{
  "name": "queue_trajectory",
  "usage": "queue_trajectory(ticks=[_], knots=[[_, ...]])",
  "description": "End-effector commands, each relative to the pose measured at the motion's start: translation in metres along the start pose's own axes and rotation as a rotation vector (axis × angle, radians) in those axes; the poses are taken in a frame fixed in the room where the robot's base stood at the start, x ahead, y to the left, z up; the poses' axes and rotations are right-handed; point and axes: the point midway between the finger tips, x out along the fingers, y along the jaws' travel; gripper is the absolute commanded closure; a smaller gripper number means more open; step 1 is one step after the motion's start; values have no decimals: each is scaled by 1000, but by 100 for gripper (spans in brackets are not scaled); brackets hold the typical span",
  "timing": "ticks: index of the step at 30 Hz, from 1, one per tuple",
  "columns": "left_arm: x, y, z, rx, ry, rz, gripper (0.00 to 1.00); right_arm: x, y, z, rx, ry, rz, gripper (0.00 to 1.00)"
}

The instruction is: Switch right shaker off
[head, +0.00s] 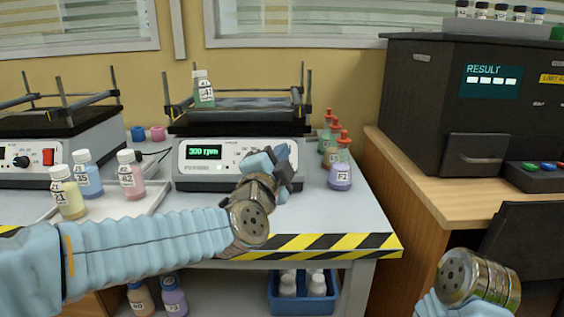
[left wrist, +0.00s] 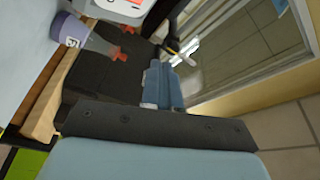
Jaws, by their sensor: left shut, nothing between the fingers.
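The right shaker (head: 205,163) stands on the grey table in the head view, with a green lit display (head: 204,152) that appears to read 300 rpm. A bottle with green liquid (head: 203,90) stands at its black platform. My left gripper (head: 283,160) is shut and empty in front of the right part of the shaker's front panel, hiding that part and any switch there. I cannot tell whether it touches the panel. In the left wrist view the shut fingers (left wrist: 160,85) show close up. My right arm enters at lower right, but its gripper is outside the view.
The left shaker (head: 70,150) has a red switch (head: 48,157). Several bottles stand on a tray (head: 150,200) in front. Orange-topped flasks, including a purple one (head: 341,170), stand right of the right shaker. A black analyser (head: 430,110) sits on the wooden desk (head: 440,190).

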Motion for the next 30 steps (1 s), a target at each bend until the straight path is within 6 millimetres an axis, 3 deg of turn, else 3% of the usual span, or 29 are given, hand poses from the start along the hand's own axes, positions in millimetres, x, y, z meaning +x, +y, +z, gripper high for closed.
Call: queue_trajectory(ticks=[15,22,30], knots=[[42,36,34,1,-1,0,100,45,19,-1,5,2,2,100],[57,43,42,0,-1,0,100,49,20,0,5,-1,0,100],[61,44,45,0,-1,0,100,50,19,0,5,-2,-1,100]])
